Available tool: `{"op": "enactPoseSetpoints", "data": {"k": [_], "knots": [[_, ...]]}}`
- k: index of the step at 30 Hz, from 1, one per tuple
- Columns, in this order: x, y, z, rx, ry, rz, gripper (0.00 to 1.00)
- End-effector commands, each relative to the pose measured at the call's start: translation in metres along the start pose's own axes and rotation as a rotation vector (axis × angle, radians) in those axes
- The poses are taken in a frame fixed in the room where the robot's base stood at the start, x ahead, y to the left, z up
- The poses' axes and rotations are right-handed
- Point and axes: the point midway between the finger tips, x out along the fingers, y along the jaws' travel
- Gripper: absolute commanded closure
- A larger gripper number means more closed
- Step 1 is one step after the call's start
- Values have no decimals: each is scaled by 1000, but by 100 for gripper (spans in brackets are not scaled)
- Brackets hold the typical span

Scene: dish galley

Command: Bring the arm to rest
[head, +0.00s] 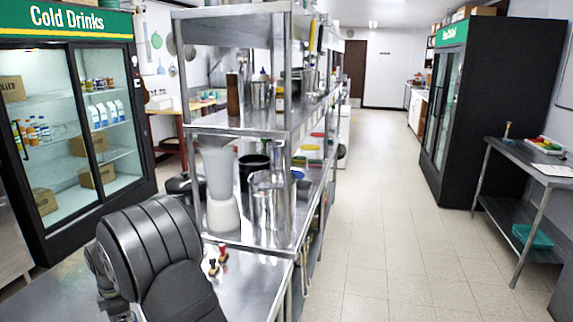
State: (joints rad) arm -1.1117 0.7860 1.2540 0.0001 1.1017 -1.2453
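My arm shows as a dark, ribbed, bent shape at the lower left, above a steel counter (250,290). Its lower end runs out of the bottom of the picture. I cannot make out my gripper or its fingertips in the head view, so I cannot see whether it holds anything.
Two small red-and-dark items (218,260) stand on the counter close to my arm. Behind it is a steel shelf rack (240,122) with a blender, pots and containers. A drinks fridge (68,110) stands left, another fridge (480,110) right, beside a side table (530,160). The tiled aisle (390,230) is clear.

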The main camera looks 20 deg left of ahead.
Motion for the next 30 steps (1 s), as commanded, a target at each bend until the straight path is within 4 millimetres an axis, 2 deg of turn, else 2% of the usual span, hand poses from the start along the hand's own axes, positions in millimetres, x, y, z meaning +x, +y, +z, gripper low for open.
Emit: {"op": "enactPoseSetpoints", "data": {"k": [2,3,9,21,26,30], "knots": [[13,0,0,0,0,-1,28],[0,1,0,0,2,6,28],[-19,0,0,0,1,2,28],[-24,0,0,0,0,1,28],[-18,0,0,0,0,-1,28],[1,0,0,0,-1,-3,28]]}}
